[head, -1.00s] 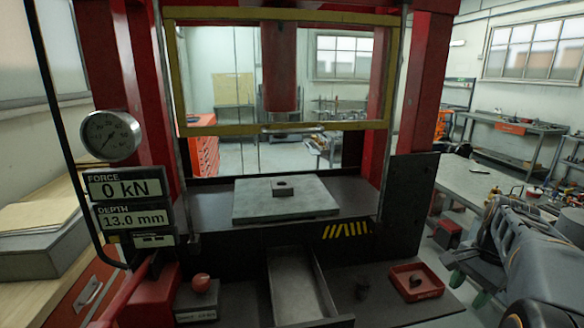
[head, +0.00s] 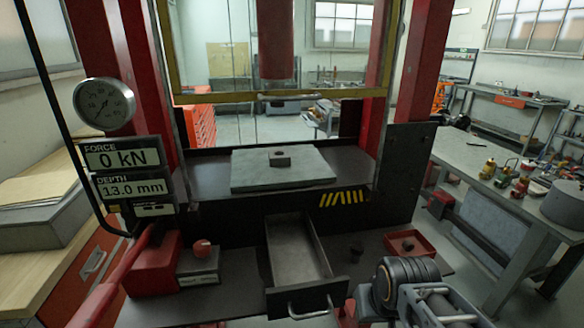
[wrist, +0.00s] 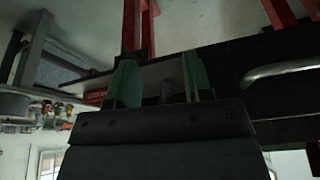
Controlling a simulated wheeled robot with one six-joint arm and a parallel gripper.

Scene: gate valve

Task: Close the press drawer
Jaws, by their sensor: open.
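The press drawer (head: 297,262) is pulled out below the press bed, empty, with a dark front and a pale bar handle (head: 310,308). The handle (wrist: 285,72) also shows at the right of the wrist view, which appears upside down. My gripper (wrist: 160,82) has two green fingertips, spread apart with nothing held. It stands beside the handle and apart from it. In the head view my arm comes in at the lower right, right of the drawer; the fingertips are hidden there.
A red-knobbed control box (head: 200,265) stands left. A grey plate (head: 283,170) with a small block lies on the press bed. A workbench (head: 475,175) is at right.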

